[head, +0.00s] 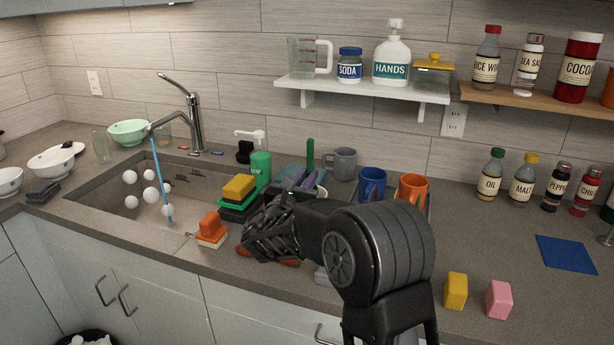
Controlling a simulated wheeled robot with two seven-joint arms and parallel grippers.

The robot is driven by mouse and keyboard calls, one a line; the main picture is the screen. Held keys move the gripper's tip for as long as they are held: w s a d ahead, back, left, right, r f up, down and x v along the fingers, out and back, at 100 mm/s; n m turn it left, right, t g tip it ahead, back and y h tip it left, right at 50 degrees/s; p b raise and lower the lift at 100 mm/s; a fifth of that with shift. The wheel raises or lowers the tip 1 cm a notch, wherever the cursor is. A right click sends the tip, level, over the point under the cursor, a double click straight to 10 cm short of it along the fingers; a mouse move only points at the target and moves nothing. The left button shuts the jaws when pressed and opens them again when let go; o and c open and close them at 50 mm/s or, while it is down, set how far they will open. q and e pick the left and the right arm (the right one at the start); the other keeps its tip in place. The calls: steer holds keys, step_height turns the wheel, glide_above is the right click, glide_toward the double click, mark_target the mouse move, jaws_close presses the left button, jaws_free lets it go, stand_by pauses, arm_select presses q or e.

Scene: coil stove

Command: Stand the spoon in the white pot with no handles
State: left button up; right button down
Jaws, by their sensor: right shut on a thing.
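My right gripper (268,240) is shut low over the counter, in front of the sponges. Orange-red ends (288,263) of a thing stick out on both sides of its dark fingers; this looks like the spoon, but my gripper hides most of it. A white rim (322,191) shows just behind my right arm, under green and purple upright items; it may be the white pot with no handles. My arm hides its lower part, so I cannot tell its full shape. My left gripper is not in view.
Stacked yellow, green and black sponges (239,188) and an orange block (212,227) stand close left of my gripper. The sink (120,205) lies further left. Blue (372,184) and orange (411,190) mugs stand behind my arm. Yellow (456,291) and pink (499,299) blocks are front right.

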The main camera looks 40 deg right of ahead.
steer(key=shift+f+b, duration=1.55)
steer(key=shift+f, duration=0.7)
steer(key=c, duration=1.3)
jaws_free()
steer(key=b+v, duration=0.1)
steer(key=v, duration=0.6)
steer(key=shift+s+a, duration=0.25)
steer(key=shift+a, duration=0.1)
steer(key=shift+f, duration=0.1)
